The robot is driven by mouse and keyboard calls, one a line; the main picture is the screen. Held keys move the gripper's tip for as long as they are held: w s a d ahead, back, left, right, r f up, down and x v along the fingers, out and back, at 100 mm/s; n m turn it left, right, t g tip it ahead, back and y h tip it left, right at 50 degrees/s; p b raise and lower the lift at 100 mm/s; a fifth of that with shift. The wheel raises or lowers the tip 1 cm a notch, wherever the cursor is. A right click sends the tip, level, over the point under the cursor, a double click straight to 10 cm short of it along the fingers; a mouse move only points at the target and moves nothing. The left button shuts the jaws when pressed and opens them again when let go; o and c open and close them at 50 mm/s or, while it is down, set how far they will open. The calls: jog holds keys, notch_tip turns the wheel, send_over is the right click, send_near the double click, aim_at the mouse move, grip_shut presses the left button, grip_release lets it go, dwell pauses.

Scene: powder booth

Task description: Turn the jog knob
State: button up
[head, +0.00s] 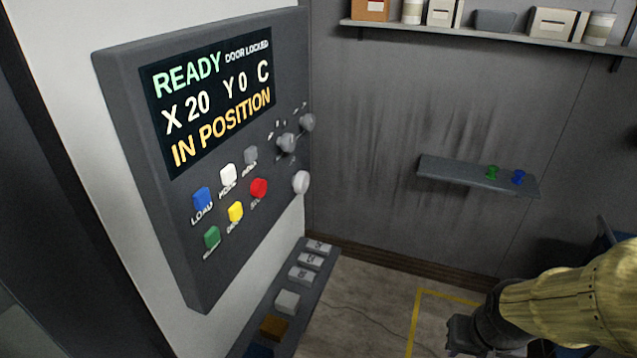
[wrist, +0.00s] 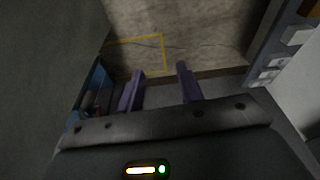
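The grey control panel (head: 135,105) stands at the left of the head view, its screen reading READY, DOOR LOCKED, X 20, Y 0, C and IN POSITION. On its right side are two grey knobs, a nearer one (head: 287,142) and a farther one (head: 307,122), with a larger pale round knob (head: 301,182) below. Their labels are too small to read, so I cannot tell which is the jog knob. My gripper (wrist: 160,70) is open and empty in the wrist view, its two purple fingers apart over the floor. It is well away from the panel, at the lower right of the head view.
Coloured buttons, including a red one (head: 258,188), sit left of the knobs. A ledge below the panel holds several blocks, one brown (head: 273,328). A wall shelf (head: 455,172) carries a green and a blue piece. A higher shelf (head: 480,34) holds boxes and tins.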

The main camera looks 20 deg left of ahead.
jog(key=shift+o, duration=0.4)
